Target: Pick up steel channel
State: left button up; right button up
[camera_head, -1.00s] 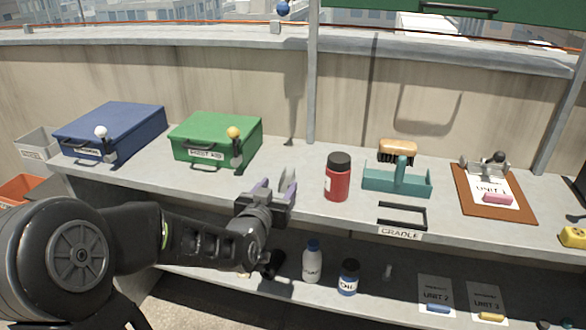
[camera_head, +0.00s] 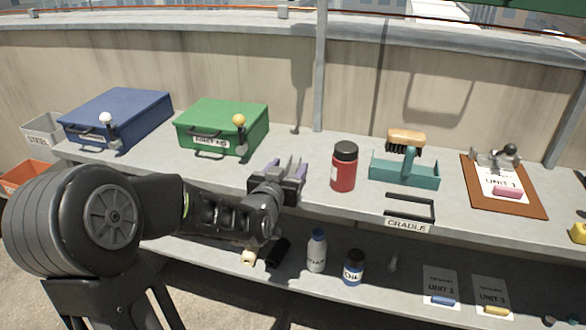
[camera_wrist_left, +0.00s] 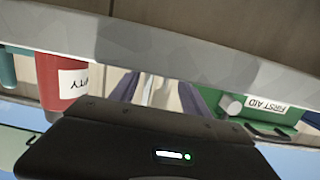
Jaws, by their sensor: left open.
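A small grey metal piece (camera_head: 291,165), which looks like the steel channel, is on the upper shelf between the green case and the red bottle. It is partly hidden behind my left gripper (camera_head: 283,172). In the left wrist view its pale grey strips (camera_wrist_left: 152,90) show between my two purple fingers. The left gripper is open and the fingers are on either side of it. I cannot tell whether they touch it. My right gripper is not in view.
A red bottle (camera_head: 344,170) stands close to the right of my left gripper. The green FIRST AID case (camera_head: 235,122) is behind left. A teal carrier (camera_head: 403,174) and the CRADLE frame (camera_head: 410,206) lie further right. A grey STEEL bin (camera_head: 42,130) is far left.

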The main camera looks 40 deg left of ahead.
aim_at(296, 157)
pick_arm(q)
jog(key=shift+w, duration=0.1)
jog(key=x, duration=0.5)
jog(key=shift+w+d, duration=0.1)
jog(key=shift+d, duration=0.1)
jog(key=shift+c, duration=0.4)
grip_shut()
dwell(0.4)
